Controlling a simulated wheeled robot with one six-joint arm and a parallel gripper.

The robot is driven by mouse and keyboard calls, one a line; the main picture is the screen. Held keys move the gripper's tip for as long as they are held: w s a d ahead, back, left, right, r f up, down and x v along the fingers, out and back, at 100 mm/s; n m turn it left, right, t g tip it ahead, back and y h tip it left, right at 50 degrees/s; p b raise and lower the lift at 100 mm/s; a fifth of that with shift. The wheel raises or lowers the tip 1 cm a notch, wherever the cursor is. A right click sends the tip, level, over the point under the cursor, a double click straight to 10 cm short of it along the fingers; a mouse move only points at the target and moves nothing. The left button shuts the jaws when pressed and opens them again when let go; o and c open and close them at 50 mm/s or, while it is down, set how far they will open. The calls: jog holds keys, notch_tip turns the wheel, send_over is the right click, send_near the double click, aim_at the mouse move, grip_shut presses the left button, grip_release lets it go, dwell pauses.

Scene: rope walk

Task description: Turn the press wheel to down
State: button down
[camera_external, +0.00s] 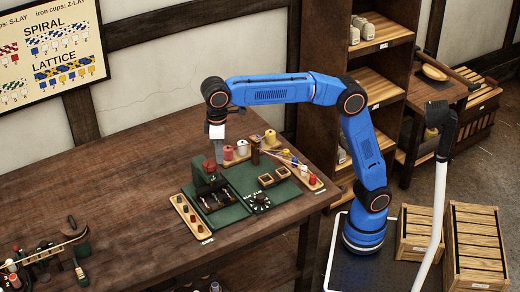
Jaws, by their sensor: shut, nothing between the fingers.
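A green bench unit (233,209) stands on the wooden table. At its back left, a small dark red part (210,166) sits above a dark press-like block (209,186); it may be the press wheel, but it is too small to tell its setting. A black dial (260,198) with pale marks around it is on the front right of the unit. My gripper (216,150) points down from the arm's wrist, just above and beside the red part. Its fingers are shut and hold nothing. I cannot tell whether it touches anything.
A wooden strip with cups (191,219) lies left of the unit. Spools (243,148) and a tray with red and white pieces (309,178) stand behind and right. Another tool (47,251) is at the lower left. The table's left middle (100,190) is clear.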

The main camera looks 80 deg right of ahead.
jog(key=shift+s+a, duration=0.3)
jog(key=shift+a, duration=0.45)
jog(key=shift+a, duration=0.8)
dwell(0.4)
jog(key=shift+s, duration=0.2)
notch_tip(320, 180, up, 6)
jog(key=shift+s, duration=0.25)
dwell(0.6)
jog(key=w+d+f, duration=0.1)
jog(key=d+f, duration=0.2)
jog(key=f, duration=0.3)
jog(key=shift+w, duration=0.25)
dwell(0.5)
